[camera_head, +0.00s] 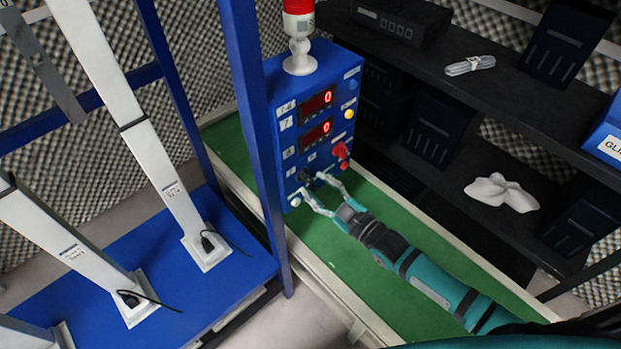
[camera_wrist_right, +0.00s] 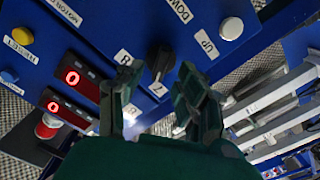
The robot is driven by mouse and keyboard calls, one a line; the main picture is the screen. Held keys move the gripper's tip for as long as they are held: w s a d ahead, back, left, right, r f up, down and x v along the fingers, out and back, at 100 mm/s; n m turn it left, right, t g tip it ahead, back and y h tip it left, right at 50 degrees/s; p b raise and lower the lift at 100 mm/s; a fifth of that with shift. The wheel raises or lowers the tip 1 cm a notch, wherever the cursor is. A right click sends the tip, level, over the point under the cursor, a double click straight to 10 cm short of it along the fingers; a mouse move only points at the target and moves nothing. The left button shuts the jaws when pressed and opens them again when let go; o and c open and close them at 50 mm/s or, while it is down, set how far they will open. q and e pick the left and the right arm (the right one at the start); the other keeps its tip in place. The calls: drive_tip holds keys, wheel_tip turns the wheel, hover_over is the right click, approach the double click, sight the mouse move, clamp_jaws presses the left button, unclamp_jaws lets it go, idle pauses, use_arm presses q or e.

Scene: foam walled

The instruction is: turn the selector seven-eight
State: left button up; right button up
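The black selector knob (camera_wrist_right: 160,61) is on the face of the blue control box (camera_head: 336,86). In the right wrist view it sits between a label reading 8 (camera_wrist_right: 123,57) and one that looks like 7 (camera_wrist_right: 158,89). Its elongated grip runs roughly up and down there; its exact setting is hard to tell. In the head view the knob (camera_head: 304,175) is low on the box. My right gripper (camera_head: 316,190) is open in front of it, its fingers spread to either side; I cannot tell whether they touch it. It also shows in the right wrist view (camera_wrist_right: 157,80). My left gripper is not in view.
Two red displays read 0, upper (camera_head: 318,101) and lower (camera_head: 316,132). A blue frame post (camera_head: 255,130) stands close to the box's left. Dark shelves (camera_head: 480,110) fill the right.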

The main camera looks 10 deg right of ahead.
sight(310, 181)
drive_tip(key=shift+x, duration=1.5)
drive_tip(key=shift+c, duration=0.3)
clamp_jaws()
